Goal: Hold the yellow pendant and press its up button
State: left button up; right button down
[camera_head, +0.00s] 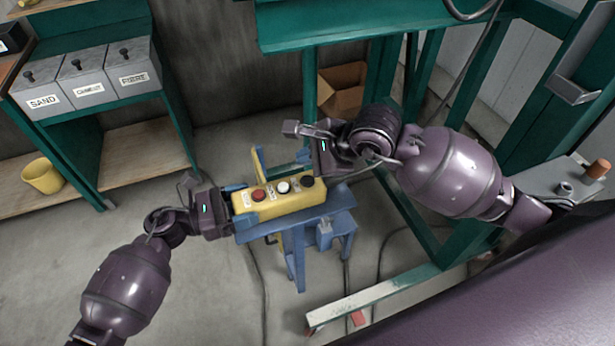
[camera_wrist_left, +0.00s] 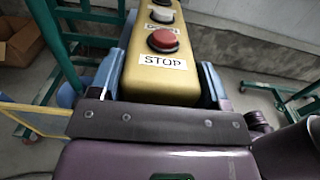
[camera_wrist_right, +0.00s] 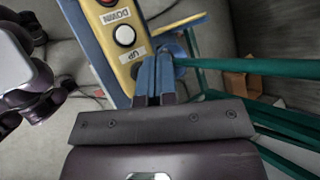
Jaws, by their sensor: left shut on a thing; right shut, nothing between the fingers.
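The yellow pendant (camera_head: 290,201) is a long box with a red, a white and a black button in a row. My left gripper (camera_head: 238,202) is shut on its STOP end; the STOP label and red button (camera_wrist_left: 163,40) show in the left wrist view. The UP label (camera_wrist_right: 127,72) lies between the white button (camera_wrist_right: 124,35) and the far end. The black button (camera_head: 307,182) is beyond that label. My right gripper (camera_wrist_right: 156,62) is shut and empty, its blue fingertips over the black button's end. They hide that button in the right wrist view; I cannot tell contact.
A blue stand (camera_head: 335,226) is below the pendant. Green frame posts (camera_head: 310,85) rise behind, with a cardboard box (camera_head: 342,88). Labelled bins (camera_head: 132,75) and a yellow bucket (camera_head: 42,176) are at the left. Cables cross the floor.

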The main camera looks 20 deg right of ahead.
aim_at(307, 181)
jog(key=shift+f, duration=1.55)
jog(key=shift+f, duration=0.2)
dwell(0.8)
jog(key=shift+f, duration=0.2)
